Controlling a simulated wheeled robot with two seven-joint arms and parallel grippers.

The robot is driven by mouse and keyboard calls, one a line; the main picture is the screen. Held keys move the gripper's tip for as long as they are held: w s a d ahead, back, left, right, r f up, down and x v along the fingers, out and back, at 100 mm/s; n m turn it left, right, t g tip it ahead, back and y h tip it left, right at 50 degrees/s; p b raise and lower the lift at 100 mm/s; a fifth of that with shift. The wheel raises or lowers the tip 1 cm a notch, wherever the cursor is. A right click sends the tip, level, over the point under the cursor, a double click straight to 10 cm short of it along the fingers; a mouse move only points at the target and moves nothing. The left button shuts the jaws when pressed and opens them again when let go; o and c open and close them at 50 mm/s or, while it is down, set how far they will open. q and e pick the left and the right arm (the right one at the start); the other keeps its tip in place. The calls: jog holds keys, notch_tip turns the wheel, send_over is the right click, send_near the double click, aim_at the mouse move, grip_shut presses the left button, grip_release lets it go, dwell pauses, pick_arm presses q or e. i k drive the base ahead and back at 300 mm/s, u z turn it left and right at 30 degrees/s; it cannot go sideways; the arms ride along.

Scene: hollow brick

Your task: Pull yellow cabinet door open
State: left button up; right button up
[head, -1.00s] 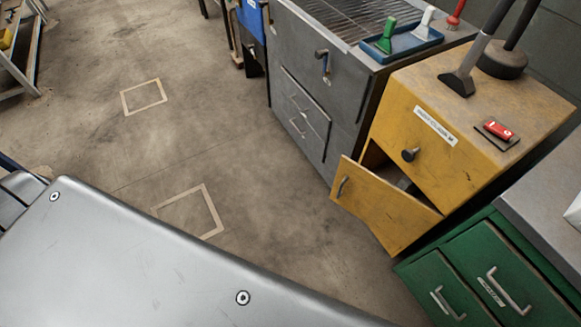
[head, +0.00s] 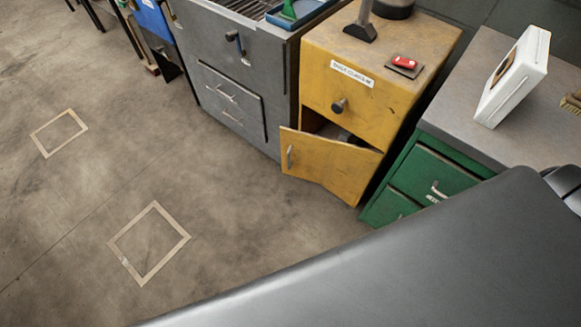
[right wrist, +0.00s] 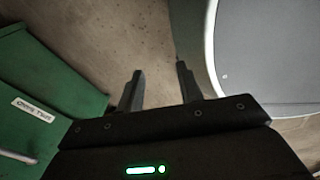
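The yellow cabinet (head: 362,68) stands at the upper middle of the head view. Its lower door (head: 332,163) is swung part way open, with a dark gap above it. The door has a small metal handle (head: 289,157) near its left edge. A round dark knob (head: 339,105) sits on the panel above. My right gripper (right wrist: 158,82) shows in the right wrist view, its two fingers apart with bare floor between them. It is empty and touches neither door nor handle. My left gripper is not in view.
A green drawer cabinet (head: 430,172) stands right of the yellow one; its green front (right wrist: 45,85) is close to my right gripper's left. A white box (head: 513,75) stands on its grey top. Grey cabinet (head: 225,60) adjoins on the left. Open floor with taped squares (head: 149,243) lies left.

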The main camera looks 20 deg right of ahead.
aim_at(332, 162)
jog(key=k, duration=0.85)
jog(key=z, duration=1.4)
jog(key=i, duration=0.5)
jog(key=u, duration=0.05)
